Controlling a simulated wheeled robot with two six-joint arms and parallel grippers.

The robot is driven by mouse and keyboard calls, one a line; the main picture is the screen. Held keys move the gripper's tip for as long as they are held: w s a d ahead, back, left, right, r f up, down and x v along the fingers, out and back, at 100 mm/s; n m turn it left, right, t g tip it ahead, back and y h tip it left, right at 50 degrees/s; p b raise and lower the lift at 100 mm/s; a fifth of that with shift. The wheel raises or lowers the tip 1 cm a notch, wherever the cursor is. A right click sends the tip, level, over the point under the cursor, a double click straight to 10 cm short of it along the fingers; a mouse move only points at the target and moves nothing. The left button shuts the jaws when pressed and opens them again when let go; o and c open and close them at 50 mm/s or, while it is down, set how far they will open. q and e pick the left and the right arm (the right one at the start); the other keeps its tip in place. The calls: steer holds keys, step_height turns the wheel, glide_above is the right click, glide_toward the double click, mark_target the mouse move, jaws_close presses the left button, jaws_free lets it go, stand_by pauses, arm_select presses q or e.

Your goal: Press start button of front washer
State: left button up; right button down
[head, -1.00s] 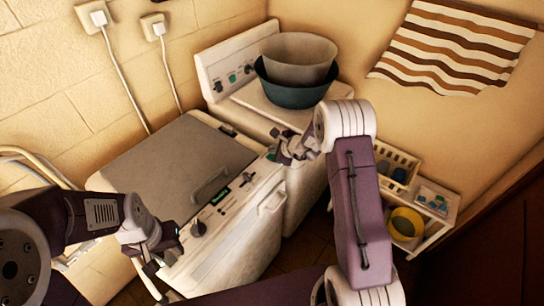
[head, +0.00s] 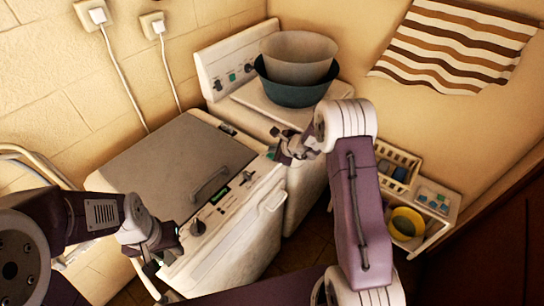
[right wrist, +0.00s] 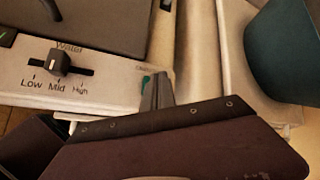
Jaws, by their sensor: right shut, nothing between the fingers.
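The front washer (head: 240,225) has a grey lid (head: 180,155) and a cream control panel with a dark knob (head: 198,227) and a small green display (head: 220,195). In the right wrist view its panel (right wrist: 105,100) shows a water slider (right wrist: 60,62). A small teal button (right wrist: 146,82) sits at the panel's right end, partly hidden by my right gripper (right wrist: 157,92). My right gripper is shut and empty, its tips beside that button; I cannot tell whether they touch. In the head view my right gripper (head: 281,146) is over the panel's far end. My left gripper (head: 152,270) is by the panel's near end.
A second washer (head: 225,68) stands behind, with a grey bowl inside a teal basin (head: 295,93) on top. A white shelf (head: 435,205) with baskets stands at right. Two plugs with cords (head: 95,15) are on the wall. A striped cloth (head: 455,45) hangs at right.

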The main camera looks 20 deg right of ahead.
arm_select(q)
steer(key=shift+f, duration=0.3)
arm_select(e)
steer(key=shift+f, duration=0.2)
arm_select(q)
steer(key=shift+f+b, duration=0.75)
steer(key=shift+b, duration=0.05)
arm_select(e)
steer(key=shift+f, duration=0.5)
arm_select(q)
steer(key=shift+r, duration=0.1)
arm_select(e)
steer(key=shift+r, duration=0.1)
stand_by(0.4)
arm_select(q)
steer(key=shift+r+p, duration=0.45)
steer(key=shift+p, duration=0.05)
arm_select(e)
steer(key=shift+r, duration=0.8)
